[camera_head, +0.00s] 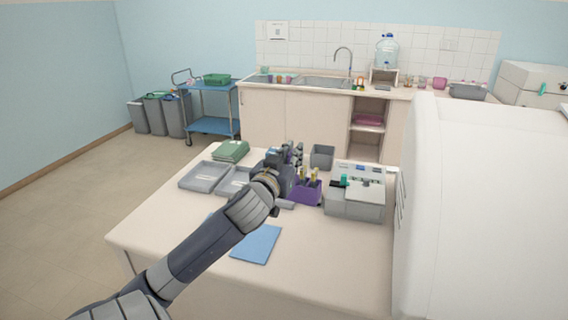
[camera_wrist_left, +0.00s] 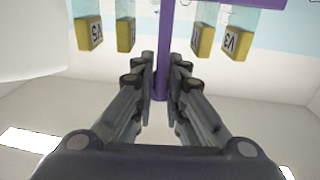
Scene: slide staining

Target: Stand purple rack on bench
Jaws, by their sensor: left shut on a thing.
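The purple rack (camera_head: 306,194) shows in the head view just right of and below my left gripper (camera_head: 289,158). It carries several glass slides with yellow labels. My left wrist view shows the rack's purple post (camera_wrist_left: 160,75) between the fingers of my left gripper (camera_wrist_left: 160,75), which is shut on it. Labelled slides (camera_wrist_left: 232,43) lie on both sides of the post. The rack looks upright; I cannot tell whether its base touches the bench (camera_head: 180,235). My arm and gripper hide part of what lies behind. My right gripper is not in view.
Grey trays (camera_head: 203,176) and a green folded stack (camera_head: 232,150) lie left of the gripper. A grey machine (camera_head: 356,205) stands close right of the rack, a grey bin (camera_head: 322,157) behind it. A blue mat (camera_head: 257,244) lies in front. A large white unit (camera_head: 480,200) bounds the right.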

